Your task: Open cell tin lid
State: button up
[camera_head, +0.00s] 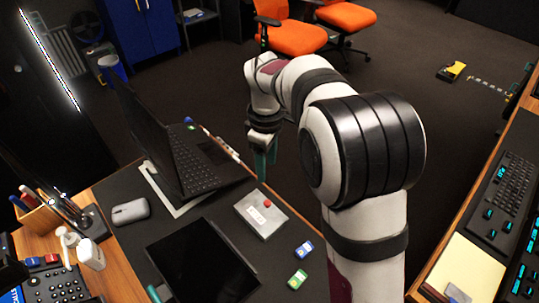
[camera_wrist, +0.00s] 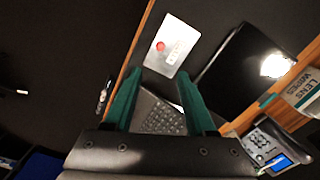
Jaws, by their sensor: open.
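The cell tin is most likely the flat silver-grey box (camera_head: 251,220) with a red knob and a white label on top. It lies on the dark desk mat, right of the laptop, and its lid looks shut. In the wrist view the box (camera_wrist: 178,58) is beyond the fingertips, at the top. My gripper (camera_head: 265,168) has green fingers and hangs above and behind the box, near the desk's far edge. In the wrist view my gripper (camera_wrist: 158,78) is open with nothing held, and the laptop keyboard shows between and below its fingers.
An open laptop (camera_head: 185,160) stands left of the box. A black tablet (camera_head: 200,265) lies in front of it. A blue cell-like item (camera_head: 304,249) and a green one (camera_head: 298,277) lie to the front right. A grey mouse (camera_head: 130,211) is at left.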

aim_at(268, 202)
notch_tip(268, 202, down, 14)
jog(key=shift+s+f, duration=0.1)
jog(key=shift+f, duration=0.05)
jog(key=shift+c, duration=0.2)
grip_shut()
dwell(1.2)
